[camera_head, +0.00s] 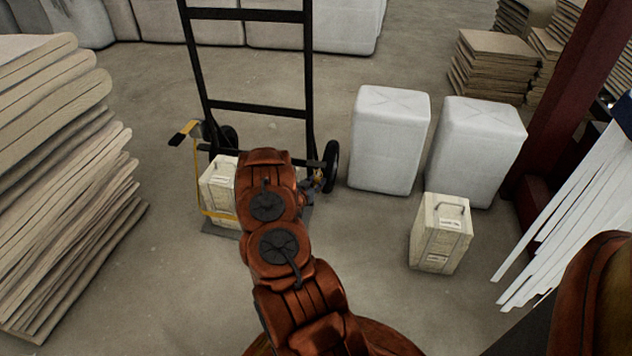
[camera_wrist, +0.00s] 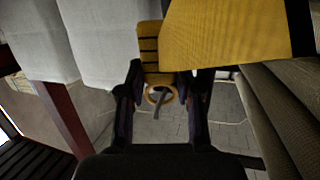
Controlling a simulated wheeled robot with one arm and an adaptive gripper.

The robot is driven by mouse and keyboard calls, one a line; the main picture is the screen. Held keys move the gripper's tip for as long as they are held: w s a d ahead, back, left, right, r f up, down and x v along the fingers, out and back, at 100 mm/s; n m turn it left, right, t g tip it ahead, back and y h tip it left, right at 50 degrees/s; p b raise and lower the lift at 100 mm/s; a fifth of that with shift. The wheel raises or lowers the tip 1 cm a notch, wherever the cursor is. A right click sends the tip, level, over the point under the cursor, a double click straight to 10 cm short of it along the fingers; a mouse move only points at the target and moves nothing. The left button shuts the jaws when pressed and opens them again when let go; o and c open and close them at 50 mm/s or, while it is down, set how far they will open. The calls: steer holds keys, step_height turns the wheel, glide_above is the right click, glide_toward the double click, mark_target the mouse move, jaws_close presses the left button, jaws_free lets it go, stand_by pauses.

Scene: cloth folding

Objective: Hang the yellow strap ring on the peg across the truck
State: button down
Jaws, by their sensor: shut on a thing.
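The black hand truck (camera_head: 258,107) stands upright at the top centre of the head view. A pale crate (camera_head: 217,186) sits on its base plate. The yellow strap (camera_head: 198,180) runs down from a peg (camera_head: 184,132) on the truck's left side and across the crate's lower front. In the wrist view, my gripper (camera_wrist: 162,97) is shut on the yellow strap ring (camera_wrist: 149,94). A grey bar shows at the ring; I cannot tell if it passes through. A broad yellow surface (camera_wrist: 225,35) fills the upper right.
A second crate (camera_head: 440,235) stands on the floor at right, before two white wrapped blocks (camera_head: 390,140) (camera_head: 476,145). A dark red post (camera_head: 575,90) stands at right. Floor between the sacks and truck is clear.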

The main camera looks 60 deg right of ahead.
stand_by(0.4)
steer(key=c, duration=0.7)
jaws_free()
steer(key=shift+r, duration=5.05)
steer(key=shift+w, duration=0.1)
